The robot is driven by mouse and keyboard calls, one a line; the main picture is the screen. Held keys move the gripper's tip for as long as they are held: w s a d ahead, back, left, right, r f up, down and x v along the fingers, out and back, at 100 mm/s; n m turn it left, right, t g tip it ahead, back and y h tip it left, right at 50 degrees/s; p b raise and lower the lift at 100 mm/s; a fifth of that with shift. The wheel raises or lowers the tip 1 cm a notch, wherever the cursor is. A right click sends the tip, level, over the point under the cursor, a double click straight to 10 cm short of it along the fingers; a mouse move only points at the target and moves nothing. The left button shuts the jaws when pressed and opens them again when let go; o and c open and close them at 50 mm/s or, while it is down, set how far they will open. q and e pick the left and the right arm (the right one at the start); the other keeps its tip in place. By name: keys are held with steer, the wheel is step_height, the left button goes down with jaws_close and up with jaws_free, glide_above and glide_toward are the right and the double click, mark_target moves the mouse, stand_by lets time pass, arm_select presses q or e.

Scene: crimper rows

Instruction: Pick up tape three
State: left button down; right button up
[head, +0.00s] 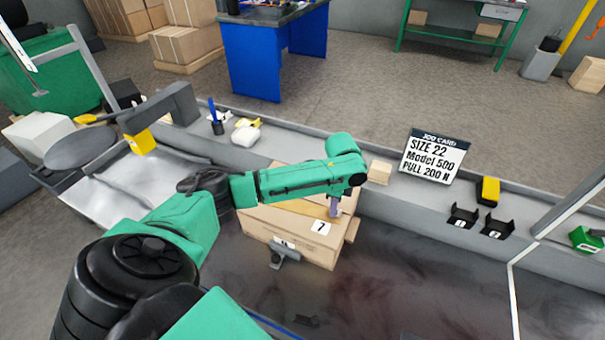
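My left arm reaches in from the lower left, and its wrist is over a cardboard box (300,222) marked 7. My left gripper (335,207) points down at the box's top right part. Only a small greyish-purple piece shows below the wrist, so I cannot tell whether the fingers are open or hold anything. No item clearly marked as tape three can be made out. The arm hides part of the box top. My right gripper is not in view.
A job card (433,156) reading size 22, model 500, pull 200 N stands on the grey ledge. A grey bracket-like object (285,257) is at the box's front. The dark surface right of the box is clear.

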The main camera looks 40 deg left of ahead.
arm_select(q)
steer(key=shift+r, duration=0.1)
steer(key=shift+w+r, duration=0.1)
steer(key=shift+r, duration=0.45)
step_height(320, 180, up, 19)
steer(key=p, duration=0.1)
step_height(320, 180, up, 9)
steer(key=p, duration=1.2)
steer(key=shift+p, duration=0.3)
stand_by(0.9)
steer(key=shift+f, duration=0.1)
